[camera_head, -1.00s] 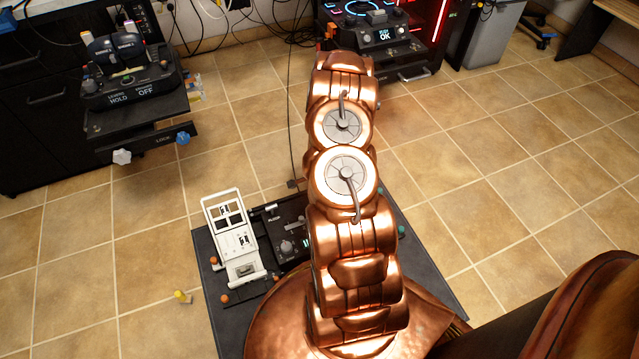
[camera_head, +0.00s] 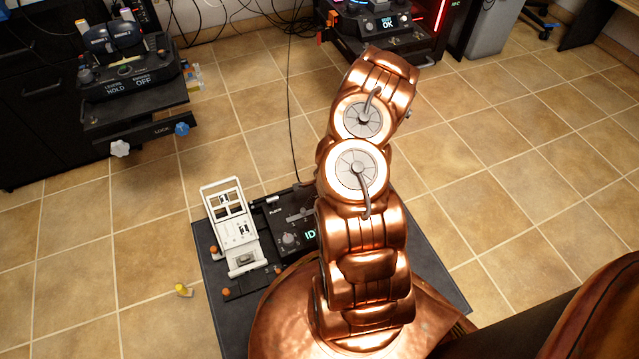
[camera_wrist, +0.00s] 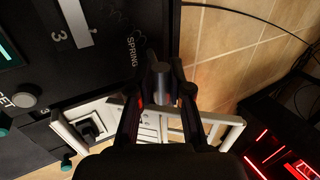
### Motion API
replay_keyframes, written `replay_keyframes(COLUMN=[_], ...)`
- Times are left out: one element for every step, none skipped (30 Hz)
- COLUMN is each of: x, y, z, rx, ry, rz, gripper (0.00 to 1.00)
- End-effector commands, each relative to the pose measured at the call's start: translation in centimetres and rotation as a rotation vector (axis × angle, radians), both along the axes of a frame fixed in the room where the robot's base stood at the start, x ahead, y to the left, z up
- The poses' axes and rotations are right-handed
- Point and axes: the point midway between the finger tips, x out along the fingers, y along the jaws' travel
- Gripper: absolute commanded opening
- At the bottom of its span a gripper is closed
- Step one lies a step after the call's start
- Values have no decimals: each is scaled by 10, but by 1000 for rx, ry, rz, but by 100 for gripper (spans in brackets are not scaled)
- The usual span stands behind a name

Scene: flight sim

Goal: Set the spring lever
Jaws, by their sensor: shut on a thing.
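The spring lever (camera_wrist: 161,78) shows in the wrist view as a short grey cylinder beside the word SPRING on the black panel (camera_wrist: 110,75). My gripper (camera_wrist: 163,88) is shut on it, with one dark finger on each side. The lever's lower part is hidden between the fingers. In the head view the black panel (camera_head: 283,216) lies on a dark base, partly behind my copper arm. My gripper is hidden there.
A white frame (camera_head: 232,227) stands at the panel's left; in the wrist view it (camera_wrist: 72,128) passes behind my fingers. A yellow peg (camera_head: 183,289) is on the tiled floor. A control desk (camera_head: 130,75) is at the upper left, a red-lit console (camera_head: 390,25) at the top.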

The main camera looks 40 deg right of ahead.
Motion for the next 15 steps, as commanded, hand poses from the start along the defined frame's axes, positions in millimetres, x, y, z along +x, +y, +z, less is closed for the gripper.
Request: replay_keyframes(x=[1, 1, 1, 1, 1, 0, 0, 0, 0, 0, 0, 0, 0, 0, 0], y=[-2, -2, -2, -2, -2, -2, -2, -2, -2, -2, -1, -1, -1, -1, -1], z=[0, 0, 0, 0, 0, 0, 0, 0, 0, 0, 0, 0, 0, 0, 0], rx=[-4, -4, -4, -4, -4, -4, -3, -3, -3, -3, -2, -2, -1, -1, 0], ry=[-3, -3, -3, -2, -2, -2, -2, -1, -1, -1, -1, -1, 0, 0, 0], rz=[0, -1, -1, -1, -1, -1, -2, -2, -2, -2, -2, -2, -2, -2, -1], gripper=[0, 0, 0, 0, 0, 0, 22, 25, 29, 32, 35, 39, 42, 44, 44])
